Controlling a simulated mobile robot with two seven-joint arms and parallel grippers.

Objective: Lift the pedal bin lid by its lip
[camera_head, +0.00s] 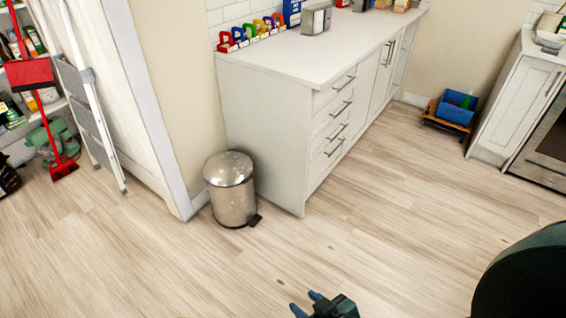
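The pedal bin (233,202) is a round metal can standing on the floor against the left end of the white counter. Its domed lid (228,168) looks shut. A dark pedal (254,220) sticks out at its base on the right. My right gripper (305,304) shows at the bottom edge, apart from the bin and in front of it. Its two blue fingertips are spread with nothing seen between them. My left gripper is not in the picture. The lid's lip is too small to make out clearly.
The white counter (263,135) with drawers stands right behind the bin. A wall edge (176,190) is close on its left, with a stepladder (88,100) and red broom (50,150) beyond. A blue crate (455,108) sits far right. The floor in front is clear.

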